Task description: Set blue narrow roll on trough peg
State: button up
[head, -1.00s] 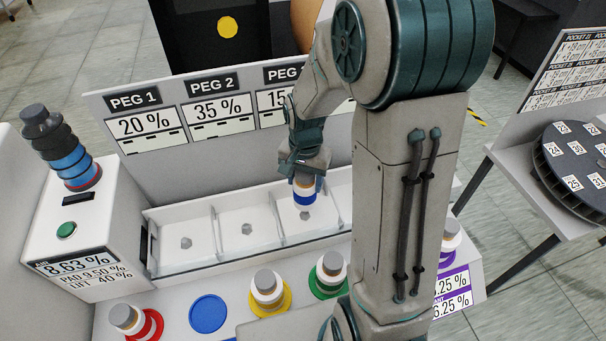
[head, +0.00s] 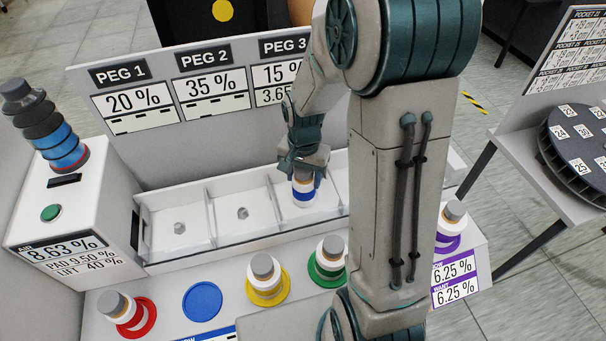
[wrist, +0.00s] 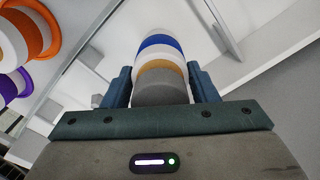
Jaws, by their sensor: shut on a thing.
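The blue narrow roll (head: 303,193), white with a blue band, is upright in my gripper (head: 303,174). It is low in the trough's (head: 195,254) third compartment, under the PEG 3 sign (head: 286,46). The roll hides that compartment's peg, and I cannot tell whether it is seated. Small grey pegs stand bare in the first (head: 180,227) and second (head: 242,213) compartments. In the wrist view, the fingers (wrist: 160,88) are shut on either side of the roll's (wrist: 160,42) grey and tan top, with the blue band beyond.
Rolls stand on red (head: 152,314), yellow (head: 282,294) and green (head: 318,276) discs in front; the blue disc (head: 205,301) is bare. A white box (head: 110,215) with a dark stack (head: 50,125) is at left. A round numbered carousel (head: 575,165) is at right.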

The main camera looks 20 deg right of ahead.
jog(key=shift+f, duration=0.2)
jog(key=o, duration=1.2)
notch_tip(320, 180, up, 14)
jog(key=shift+f, duration=0.1)
